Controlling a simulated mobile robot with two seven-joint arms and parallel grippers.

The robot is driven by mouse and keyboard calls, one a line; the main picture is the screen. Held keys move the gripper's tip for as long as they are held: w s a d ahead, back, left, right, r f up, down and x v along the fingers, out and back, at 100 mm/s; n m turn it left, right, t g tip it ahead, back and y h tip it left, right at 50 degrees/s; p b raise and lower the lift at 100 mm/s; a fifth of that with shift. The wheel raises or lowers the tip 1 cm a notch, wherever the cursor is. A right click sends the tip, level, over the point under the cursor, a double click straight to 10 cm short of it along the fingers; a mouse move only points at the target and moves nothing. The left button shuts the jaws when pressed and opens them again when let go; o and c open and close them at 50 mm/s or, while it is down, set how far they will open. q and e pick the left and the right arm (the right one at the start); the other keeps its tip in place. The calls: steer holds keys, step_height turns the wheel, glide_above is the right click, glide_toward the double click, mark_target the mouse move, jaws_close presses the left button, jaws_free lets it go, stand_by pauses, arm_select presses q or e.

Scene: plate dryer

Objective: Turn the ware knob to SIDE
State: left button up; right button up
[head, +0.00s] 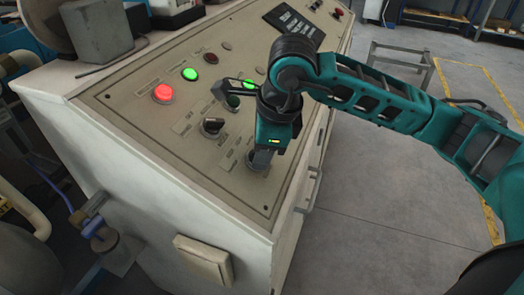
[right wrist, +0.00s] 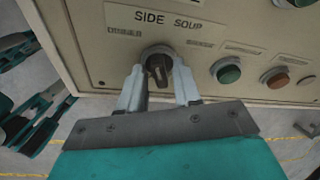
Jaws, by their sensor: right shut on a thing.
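The ware knob (right wrist: 158,68) is a dark selector on a grey round base, below the printed words SIDE (right wrist: 149,17) and SOUP (right wrist: 188,25). Its grip stands close to upright in the right wrist view. In the head view only its base (head: 257,166) shows, near the panel's front right edge. My right gripper (right wrist: 159,88) has its two grey fingers on either side of the knob and is shut on it. In the head view the right gripper (head: 262,158) reaches down onto the panel and hides most of the knob. My left gripper is not in view.
The sloped panel (head: 130,105) carries a lit red button (head: 163,92), a lit green button (head: 190,74) and another black selector (head: 212,126) near my gripper. A cabinet handle (head: 311,190) sticks out below the panel. The floor at the right is mostly open.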

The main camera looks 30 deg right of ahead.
stand_by(0.4)
steer(key=o, duration=0.7)
steer(key=shift+r, duration=0.1)
steer(key=shift+r, duration=0.3)
steer(key=p+v, duration=0.1)
steer(key=v, duration=1.1)
steer(key=shift+s+d+r, duration=0.1)
steer(key=shift+s, duration=0.05)
